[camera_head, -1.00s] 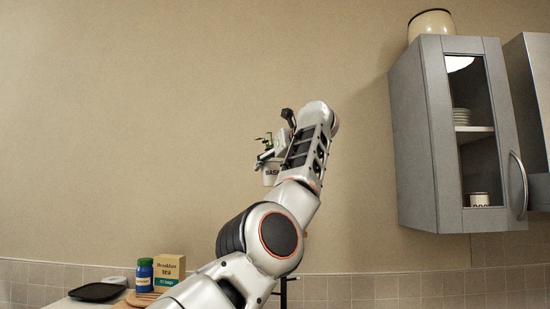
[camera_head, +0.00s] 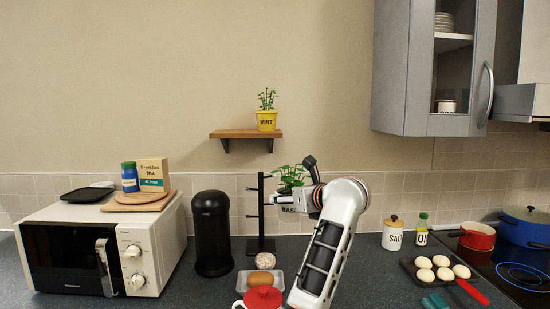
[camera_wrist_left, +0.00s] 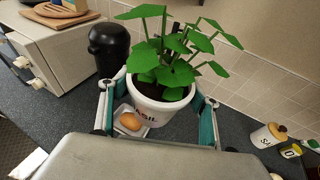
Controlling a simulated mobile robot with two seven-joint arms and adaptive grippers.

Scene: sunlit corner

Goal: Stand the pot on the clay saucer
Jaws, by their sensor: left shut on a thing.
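The pot (camera_head: 289,203) is white with dark lettering and holds a leafy green plant. My left gripper (camera_head: 308,196) is shut on it and holds it upright above the counter, in front of the black stand. In the left wrist view the pot (camera_wrist_left: 152,108) sits between the two fingers of the gripper (camera_wrist_left: 157,103), with soil and leaves at its top. I cannot make out a clay saucer in either view.
A wall shelf (camera_head: 228,133) bears a yellow mint pot (camera_head: 267,121). A black canister (camera_head: 211,234) and black stand (camera_head: 261,215) are close to the held pot. Salt and eggs stand right.

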